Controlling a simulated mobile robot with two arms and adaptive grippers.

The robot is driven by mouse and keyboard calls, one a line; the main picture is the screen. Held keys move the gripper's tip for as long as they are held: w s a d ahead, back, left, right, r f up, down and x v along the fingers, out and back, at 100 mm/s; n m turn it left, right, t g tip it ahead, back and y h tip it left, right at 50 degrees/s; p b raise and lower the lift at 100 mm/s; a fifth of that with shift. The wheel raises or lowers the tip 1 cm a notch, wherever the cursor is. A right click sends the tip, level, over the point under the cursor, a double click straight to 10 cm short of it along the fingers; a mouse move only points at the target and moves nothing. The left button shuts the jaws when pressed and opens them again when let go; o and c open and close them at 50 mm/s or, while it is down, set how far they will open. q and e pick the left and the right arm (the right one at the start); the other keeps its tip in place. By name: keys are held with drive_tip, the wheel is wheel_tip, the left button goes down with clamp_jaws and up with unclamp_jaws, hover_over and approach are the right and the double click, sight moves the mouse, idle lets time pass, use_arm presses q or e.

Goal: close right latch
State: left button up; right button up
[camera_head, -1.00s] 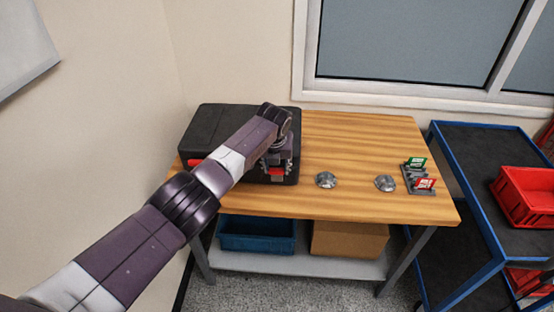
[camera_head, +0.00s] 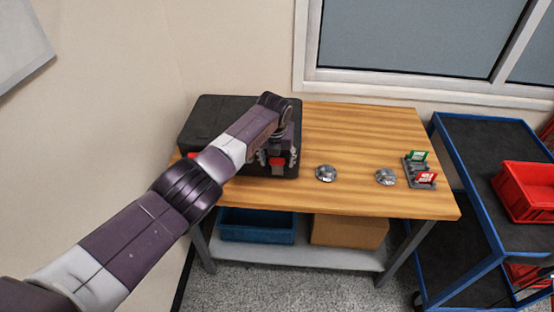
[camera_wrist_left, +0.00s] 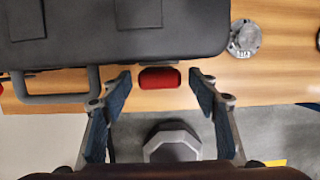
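A black case (camera_head: 215,115) lies with its lid down at the back left of the wooden table. Its right latch (camera_wrist_left: 160,78) is a red tab at the front edge, and it also shows in the head view (camera_head: 278,161). I cannot tell whether this latch is fastened. The left latch (camera_head: 192,155) is red and partly hidden by my left arm. My left gripper (camera_wrist_left: 161,84) is open, with one finger on each side of the right latch and a gap to it on both sides. The case handle (camera_wrist_left: 60,98) is left of the gripper. My right gripper is not clearly seen.
Two silver domed parts (camera_head: 326,173) (camera_head: 386,177) and a small holder with green and red tags (camera_head: 420,172) stand on the table (camera_head: 360,135). A blue-framed cart (camera_head: 480,150) with a red bin (camera_head: 528,190) is at right. The table between case and domes is clear.

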use_arm(q)
drive_tip(key=shift+r, duration=0.1)
drive_tip(key=v, duration=1.2)
idle(0.6)
